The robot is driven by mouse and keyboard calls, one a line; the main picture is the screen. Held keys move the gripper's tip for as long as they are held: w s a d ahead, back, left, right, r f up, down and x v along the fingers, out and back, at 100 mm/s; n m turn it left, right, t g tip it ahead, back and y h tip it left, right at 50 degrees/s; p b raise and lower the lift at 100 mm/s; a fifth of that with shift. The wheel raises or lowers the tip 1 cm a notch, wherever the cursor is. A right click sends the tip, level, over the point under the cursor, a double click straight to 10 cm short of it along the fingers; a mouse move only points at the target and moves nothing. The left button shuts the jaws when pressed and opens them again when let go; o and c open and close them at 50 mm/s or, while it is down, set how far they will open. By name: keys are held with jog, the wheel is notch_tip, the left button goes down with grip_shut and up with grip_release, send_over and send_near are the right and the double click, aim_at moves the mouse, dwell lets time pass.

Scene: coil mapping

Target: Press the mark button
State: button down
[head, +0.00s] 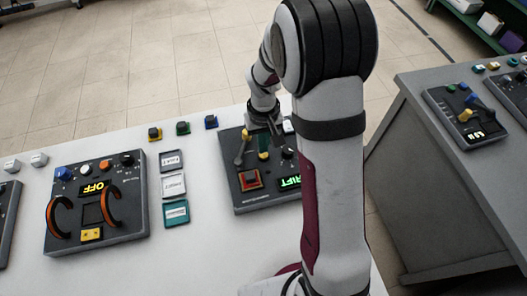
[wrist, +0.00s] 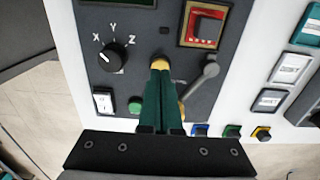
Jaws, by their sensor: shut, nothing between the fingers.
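My gripper (wrist: 160,64) is shut and empty, its green fingers with yellow tips pressed together. In the head view my gripper (head: 263,155) hangs over the dark control panel (head: 240,205), pointing down. In the wrist view the tips lie between the X-Y-Z knob (wrist: 112,58) and a grey lever (wrist: 204,76). A green button (wrist: 135,105) is left of the fingers. No mark label is readable. Whether the tips touch the panel, I cannot tell.
A green-lit display (head: 290,182) is partly hidden by my arm. Loose small buttons (head: 183,128) and labelled tiles (head: 173,185) lie left of the panel. Another panel (head: 100,235) with orange handles stands farther left.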

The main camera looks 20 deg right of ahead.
jog(key=shift+f, duration=0.25)
jog(key=shift+f, duration=0.65)
dwell(0.3)
notch_tip(320, 180, up, 6)
jog(key=shift+r, duration=0.2)
dwell(0.6)
